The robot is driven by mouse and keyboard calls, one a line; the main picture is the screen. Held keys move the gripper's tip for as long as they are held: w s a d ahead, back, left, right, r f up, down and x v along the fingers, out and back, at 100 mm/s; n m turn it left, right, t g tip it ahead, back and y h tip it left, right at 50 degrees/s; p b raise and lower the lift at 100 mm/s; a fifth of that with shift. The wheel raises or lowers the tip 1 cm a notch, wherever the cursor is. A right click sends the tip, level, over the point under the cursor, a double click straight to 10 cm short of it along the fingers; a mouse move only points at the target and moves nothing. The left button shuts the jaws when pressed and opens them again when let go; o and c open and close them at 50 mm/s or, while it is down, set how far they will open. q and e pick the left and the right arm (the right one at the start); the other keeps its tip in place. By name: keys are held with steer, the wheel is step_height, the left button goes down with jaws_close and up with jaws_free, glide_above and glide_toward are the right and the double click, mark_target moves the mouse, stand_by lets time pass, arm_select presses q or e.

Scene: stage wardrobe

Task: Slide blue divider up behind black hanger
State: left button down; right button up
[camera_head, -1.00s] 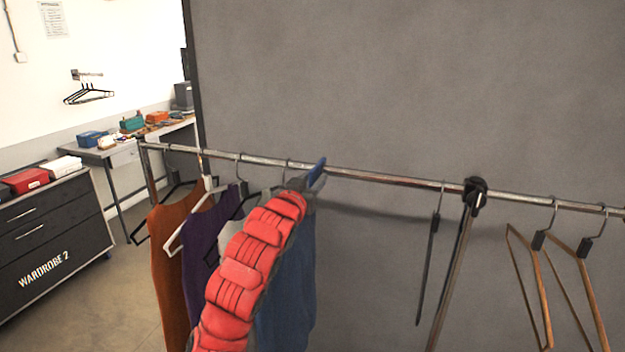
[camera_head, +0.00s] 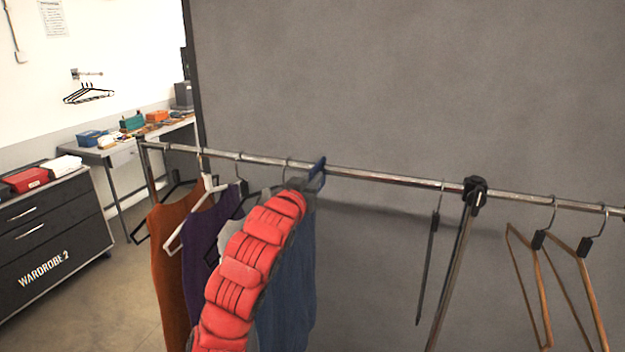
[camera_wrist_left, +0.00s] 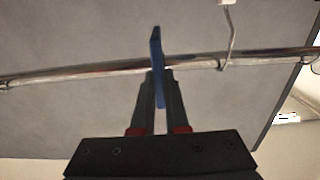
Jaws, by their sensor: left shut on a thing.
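The blue divider (camera_head: 319,168) is at the rail (camera_head: 390,180), just above the blue garment. My left gripper (camera_head: 303,185) is shut on it, and my red padded arm hides part of the clothes below. In the left wrist view the divider (camera_wrist_left: 156,45) stands upright between the fingertips (camera_wrist_left: 160,78) and crosses the rail. A bare black hanger (camera_head: 428,260) hangs nearly edge-on to the right of the divider, with a wide stretch of free rail between them. More dark hangers show among the clothes at left. My right gripper is out of view.
Orange (camera_head: 172,250) and purple (camera_head: 203,240) garments hang left of my arm. A black clamp (camera_head: 475,190) with a post stands right of the black hanger, then wooden hangers (camera_head: 545,285). A grey wall is behind the rail. A hanger hook (camera_wrist_left: 229,40) is close beside the divider.

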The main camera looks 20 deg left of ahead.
arm_select(q)
steer(key=shift+d, duration=0.1)
stand_by(0.6)
steer(key=d+b, duration=0.3)
steer(key=d, duration=0.5)
steer(key=d+b, duration=0.3)
steer(key=d, duration=0.5)
steer(key=d+b, duration=0.4)
steer(key=d, duration=0.4)
steer(key=shift+s+f, duration=0.1)
steer(key=shift+s, duration=0.3)
steer(key=c, duration=0.9)
jaws_free()
steer(key=shift+a, duration=0.1)
